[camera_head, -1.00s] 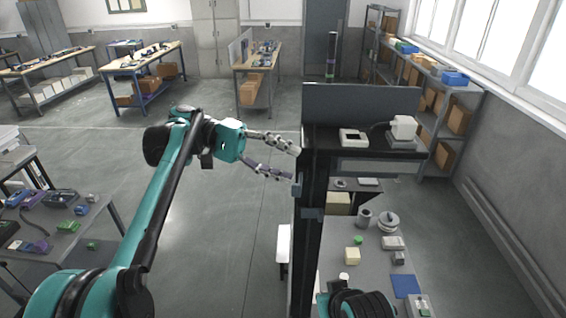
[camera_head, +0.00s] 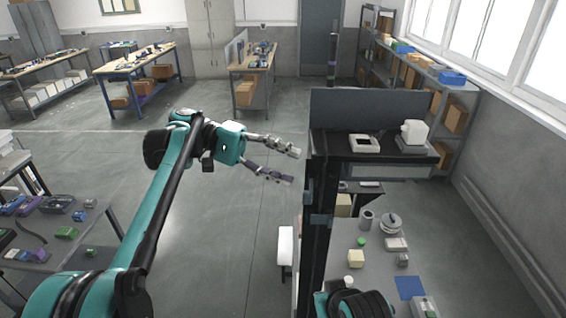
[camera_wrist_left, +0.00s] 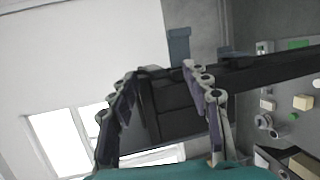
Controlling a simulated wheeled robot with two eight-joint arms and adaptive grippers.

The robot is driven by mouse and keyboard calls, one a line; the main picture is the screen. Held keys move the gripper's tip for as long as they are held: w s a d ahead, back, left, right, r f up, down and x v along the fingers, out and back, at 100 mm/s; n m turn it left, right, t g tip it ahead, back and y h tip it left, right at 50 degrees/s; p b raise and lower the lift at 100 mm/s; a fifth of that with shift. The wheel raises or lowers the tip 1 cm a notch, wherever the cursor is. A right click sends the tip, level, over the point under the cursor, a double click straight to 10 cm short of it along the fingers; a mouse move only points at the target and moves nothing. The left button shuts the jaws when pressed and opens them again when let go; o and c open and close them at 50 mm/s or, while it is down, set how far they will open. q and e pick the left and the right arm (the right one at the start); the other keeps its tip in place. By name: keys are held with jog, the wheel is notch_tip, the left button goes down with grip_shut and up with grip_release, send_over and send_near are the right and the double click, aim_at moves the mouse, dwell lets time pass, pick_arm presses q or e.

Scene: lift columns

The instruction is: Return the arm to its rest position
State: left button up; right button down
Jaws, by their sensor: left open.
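My left arm reaches up from the lower left of the head view. Its gripper (camera_head: 283,166) is open and empty, just left of the black post of the tall stand (camera_head: 318,235). In the left wrist view the two fingers of the left gripper (camera_wrist_left: 160,95) are spread apart, with the dark stand behind them and nothing visible between them. Only a teal and black part of my other arm shows at the bottom of the head view. My right gripper is not in view.
The stand's upper shelf holds a white device (camera_head: 413,134) and a white tray-like item (camera_head: 366,144). A grey table (camera_head: 375,275) with small parts is at right. Another table (camera_head: 105,232) with parts is at left. Open floor lies between the left table and the stand.

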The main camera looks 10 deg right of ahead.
pick_arm(q)
jog(key=shift+w+a, duration=0.15)
jog(key=s+a+f+n+t+y+b, duration=0.1)
jog(key=s+a+f+t+y+b, duration=0.3)
jog(key=a+f+b, duration=0.5)
jog(key=s+a+f+n+t+y+b, duration=0.2)
jog(key=a+f+b, duration=0.7)
jog(key=f, duration=1.8)
jog(key=s+a+f+n+t+y+b, duration=0.2)
jog(key=s+a+f+t+y+b, duration=0.5)
jog(key=f, duration=1.2)
jog(key=s+a+t+b, duration=0.1)
jog(key=s+a+t, duration=0.1)
jog(key=a, duration=0.2)
jog(key=shift+s+a+b, duration=0.4)
